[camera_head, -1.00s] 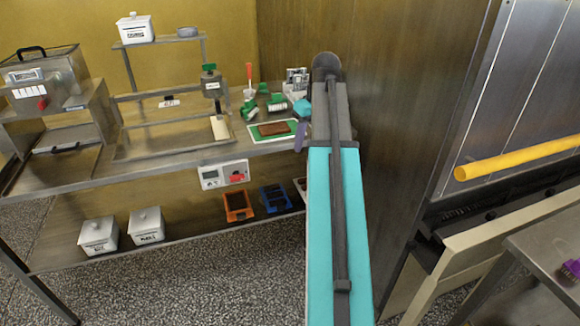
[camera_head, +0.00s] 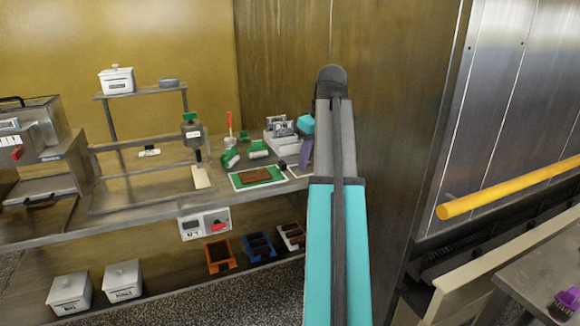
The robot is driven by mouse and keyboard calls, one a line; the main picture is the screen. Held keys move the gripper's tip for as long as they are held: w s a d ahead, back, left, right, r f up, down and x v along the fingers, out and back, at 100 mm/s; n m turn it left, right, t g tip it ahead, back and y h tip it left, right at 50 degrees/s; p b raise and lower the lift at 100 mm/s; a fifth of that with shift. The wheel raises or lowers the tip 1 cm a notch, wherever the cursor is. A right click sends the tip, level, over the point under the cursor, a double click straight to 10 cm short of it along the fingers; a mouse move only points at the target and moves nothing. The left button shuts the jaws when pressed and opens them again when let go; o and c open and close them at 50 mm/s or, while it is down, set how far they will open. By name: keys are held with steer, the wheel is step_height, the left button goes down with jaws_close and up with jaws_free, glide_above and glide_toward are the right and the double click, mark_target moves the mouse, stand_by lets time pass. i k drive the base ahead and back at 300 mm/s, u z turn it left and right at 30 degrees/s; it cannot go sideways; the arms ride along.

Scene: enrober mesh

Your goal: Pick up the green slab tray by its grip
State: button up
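The green slab tray (camera_head: 277,173) lies flat on the steel worktop, on a white-edged base, with a brown slab (camera_head: 257,175) on it. A small dark knob shows at its right end; I cannot tell whether it is the grip. My turquoise and grey arm reaches up the middle of the view. My gripper (camera_head: 306,153) shows only as a purple part below a teal wrist piece, just right of the tray and apart from it in the picture. The arm hides the rest of it, so its fingers cannot be made out.
Green rollers or tools (camera_head: 257,150), a white box of metal parts (camera_head: 281,140) and a dispenser (camera_head: 191,132) stand behind the tray. A wooden wall (camera_head: 390,120) is close to my arm's right. Orange and blue bins (camera_head: 219,255) sit on the shelf below.

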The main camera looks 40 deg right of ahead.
mark_target(260, 176)
steer(key=u, duration=0.05)
steer(key=i, duration=1.25)
steer(key=z, duration=0.65)
